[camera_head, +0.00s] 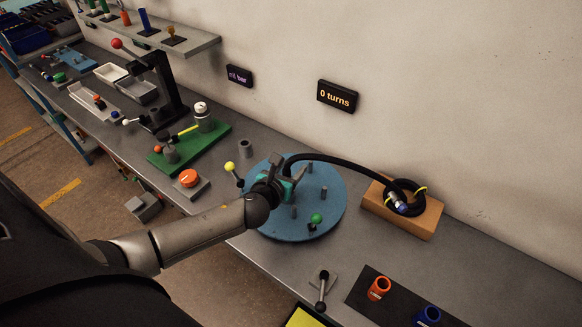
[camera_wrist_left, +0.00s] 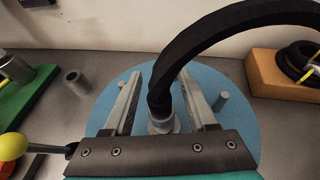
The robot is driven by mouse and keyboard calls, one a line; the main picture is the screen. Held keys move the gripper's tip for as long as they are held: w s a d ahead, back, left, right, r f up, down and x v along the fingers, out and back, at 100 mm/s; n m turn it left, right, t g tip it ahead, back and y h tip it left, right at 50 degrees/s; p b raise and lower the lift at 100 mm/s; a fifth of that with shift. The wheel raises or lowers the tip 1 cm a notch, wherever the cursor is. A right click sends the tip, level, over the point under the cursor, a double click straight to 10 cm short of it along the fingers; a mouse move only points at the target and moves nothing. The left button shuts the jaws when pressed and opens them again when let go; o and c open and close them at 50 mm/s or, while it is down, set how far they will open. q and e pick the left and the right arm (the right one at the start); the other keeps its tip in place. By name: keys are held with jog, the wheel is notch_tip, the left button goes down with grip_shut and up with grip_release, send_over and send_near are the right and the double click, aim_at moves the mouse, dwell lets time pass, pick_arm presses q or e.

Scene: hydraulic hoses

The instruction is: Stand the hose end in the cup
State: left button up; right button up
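The black hose (camera_head: 345,162) arcs from the blue round plate (camera_head: 333,215) to a coil on a wooden block. One end, a grey metal fitting (camera_wrist_left: 163,124), stands near upright over the plate. My left gripper (camera_head: 287,171) is around this end. In the left wrist view its fingers lie either side of the fitting, with gaps visible, so it looks open. The other hose end, with a blue collar (camera_head: 402,208), lies at the coil. An orange cup (camera_head: 379,289) and a blue cup (camera_head: 428,317) stand on a dark mat at lower right. My right gripper is not seen.
The wooden block (camera_head: 420,222) stands right of the plate. Short grey pegs and a green-knobbed part (camera_head: 316,219) are on the plate. A grey hollow cylinder (camera_head: 245,148) and a yellow-knobbed lever (camera_head: 230,167) are beside it.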

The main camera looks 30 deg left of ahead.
pick_arm(q)
jog(key=shift+s, duration=0.1)
jog(key=p+v, duration=0.1)
jog(key=v, duration=1.4)
jog(key=shift+p, duration=0.35)
